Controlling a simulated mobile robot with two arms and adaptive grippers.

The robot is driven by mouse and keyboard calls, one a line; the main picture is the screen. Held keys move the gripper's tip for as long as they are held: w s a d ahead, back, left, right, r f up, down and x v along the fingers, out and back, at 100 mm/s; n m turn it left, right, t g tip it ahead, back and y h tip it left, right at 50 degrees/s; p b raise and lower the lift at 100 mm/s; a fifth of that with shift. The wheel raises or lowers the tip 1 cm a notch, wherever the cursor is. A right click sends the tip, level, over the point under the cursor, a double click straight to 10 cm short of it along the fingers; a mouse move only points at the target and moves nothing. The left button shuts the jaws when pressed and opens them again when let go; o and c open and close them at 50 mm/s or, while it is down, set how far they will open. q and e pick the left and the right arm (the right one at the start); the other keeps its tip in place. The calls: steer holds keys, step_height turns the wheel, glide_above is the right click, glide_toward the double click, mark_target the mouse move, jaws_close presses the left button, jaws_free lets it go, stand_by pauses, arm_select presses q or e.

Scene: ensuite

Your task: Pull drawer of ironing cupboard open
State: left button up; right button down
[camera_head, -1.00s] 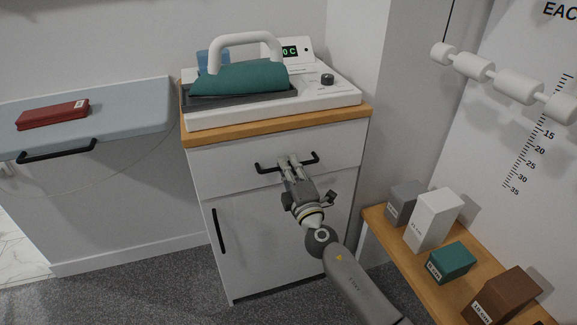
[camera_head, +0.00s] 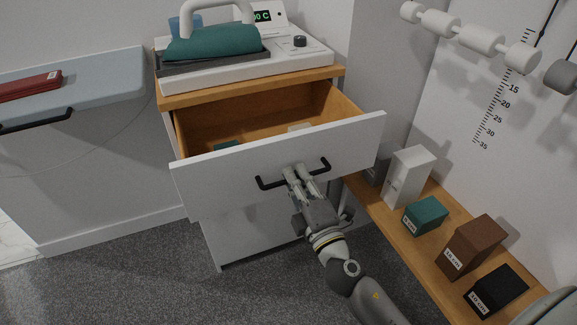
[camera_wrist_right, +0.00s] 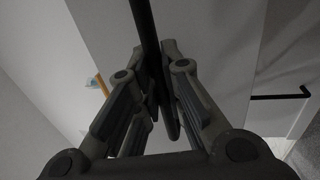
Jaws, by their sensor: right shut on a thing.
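The ironing cupboard (camera_head: 245,235) is white with a wooden top. Its drawer (camera_head: 225,178) is pulled well out, with the wooden inside showing. A black bar handle (camera_head: 270,183) runs across the drawer front. My right gripper (camera_head: 295,172) is shut on the handle near its middle. In the right wrist view the dark handle bar (camera_wrist_right: 143,25) runs between the fingers of my right gripper (camera_wrist_right: 160,85). A teal item and a pale item show partly inside the drawer. My left gripper is not in view.
A white press (camera_head: 290,62) with a teal cloth (camera_head: 213,42) stands on the cupboard top. A low wooden shelf (camera_head: 405,235) at the right holds several labelled blocks. A pale blue board (camera_head: 100,85) with a red item (camera_head: 30,85) is at the left. Carpet in front is clear.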

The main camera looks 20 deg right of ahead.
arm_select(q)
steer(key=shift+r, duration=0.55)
arm_select(e)
steer(key=shift+s, duration=0.75)
steer(key=c, duration=1.5)
jaws_free()
steer(key=s, duration=0.4)
steer(key=s+f, duration=0.1)
steer(key=s, duration=0.2)
steer(key=s+f, duration=0.1)
steer(key=s, duration=0.3)
steer(key=shift+s+d+f, duration=0.2)
steer(key=shift+s+d, duration=0.05)
steer(key=shift+s, duration=0.1)
